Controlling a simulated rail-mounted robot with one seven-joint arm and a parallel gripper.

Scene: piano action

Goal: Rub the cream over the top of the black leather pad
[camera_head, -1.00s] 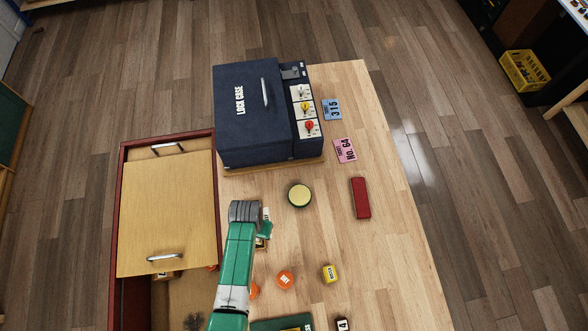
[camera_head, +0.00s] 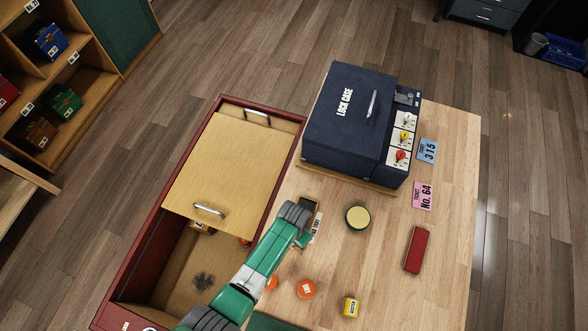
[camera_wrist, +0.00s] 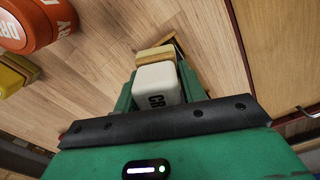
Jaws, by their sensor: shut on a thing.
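My gripper (camera_wrist: 157,92) is shut on a white block with dark letters starting "CR", the cream (camera_wrist: 156,78). In the head view my gripper (camera_head: 304,238) is low over the table, left of a round yellow-topped tin. A small dark piece with a tan edge (camera_head: 308,207), perhaps the leather pad, lies just beyond it, largely hidden by my arm. In the wrist view a tan wooden edge (camera_wrist: 154,54) shows right past the end of the cream. I cannot tell whether the cream touches the pad.
A dark blue lock case (camera_head: 345,130) stands at the back. The round tin (camera_head: 358,217), a red block (camera_head: 417,250), orange tins (camera_head: 306,289) and a yellow cube (camera_head: 351,307) lie to the right and front. A red-rimmed box with a wooden lid (camera_head: 235,155) is at left.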

